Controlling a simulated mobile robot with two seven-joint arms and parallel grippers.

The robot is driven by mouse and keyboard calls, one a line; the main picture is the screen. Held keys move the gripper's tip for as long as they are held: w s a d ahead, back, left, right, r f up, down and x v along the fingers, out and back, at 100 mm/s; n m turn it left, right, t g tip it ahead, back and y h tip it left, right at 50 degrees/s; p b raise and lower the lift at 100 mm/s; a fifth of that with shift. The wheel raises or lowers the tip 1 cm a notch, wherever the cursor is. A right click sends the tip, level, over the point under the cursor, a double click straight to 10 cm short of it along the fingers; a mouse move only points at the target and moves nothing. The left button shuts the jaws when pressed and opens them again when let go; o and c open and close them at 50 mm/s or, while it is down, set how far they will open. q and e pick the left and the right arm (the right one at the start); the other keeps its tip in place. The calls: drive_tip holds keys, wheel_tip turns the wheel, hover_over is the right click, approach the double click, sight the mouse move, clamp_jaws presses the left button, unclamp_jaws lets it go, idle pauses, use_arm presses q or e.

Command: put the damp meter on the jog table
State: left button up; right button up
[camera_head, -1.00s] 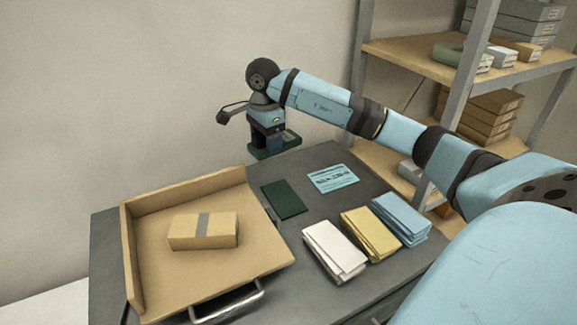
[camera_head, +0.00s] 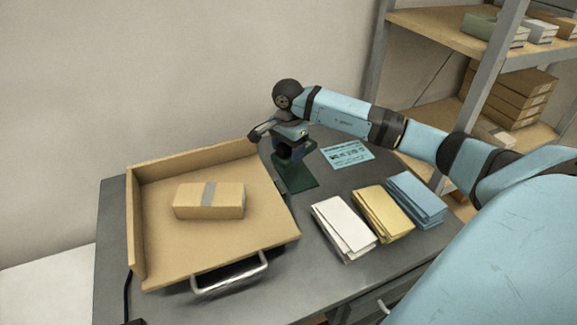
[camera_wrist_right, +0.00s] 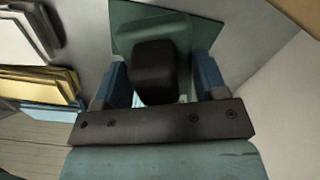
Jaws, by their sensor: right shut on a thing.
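My right gripper (camera_head: 292,150) is shut on the damp meter (camera_head: 290,156), a small dark thing mostly hidden by the gripper, at the dark green mat. In the right wrist view a black block of it (camera_wrist_right: 153,68) sits between the blue fingers, with the green mat (camera_wrist_right: 122,28) behind. I cannot tell whether the meter touches the mat. The jog table (camera_head: 215,262) is a tan tray with raised back and left walls, left of the gripper. A tan packet with a grey band (camera_head: 209,200) lies on it. My left gripper is not in view.
The grey desk (camera_head: 112,235) carries a blue printed card (camera_head: 346,155) and white (camera_head: 343,228), yellow (camera_head: 382,212) and blue (camera_head: 416,198) paper stacks right of the mat. A metal handle (camera_head: 230,276) fronts the jog table. Shelves with boxes stand at the right.

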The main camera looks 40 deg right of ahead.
sight(288, 175)
drive_tip(key=shift+f, duration=3.15)
drive_tip(key=shift+f+b, duration=0.2)
drive_tip(key=shift+b, duration=0.1)
drive_tip(key=o, duration=1)
drive_tip(key=shift+o, duration=0.2)
drive_tip(key=shift+r, duration=0.1)
wheel_tip(288, 175, up, 12)
drive_tip(key=shift+r+p, duration=0.1)
drive_tip(key=shift+p, duration=0.3)
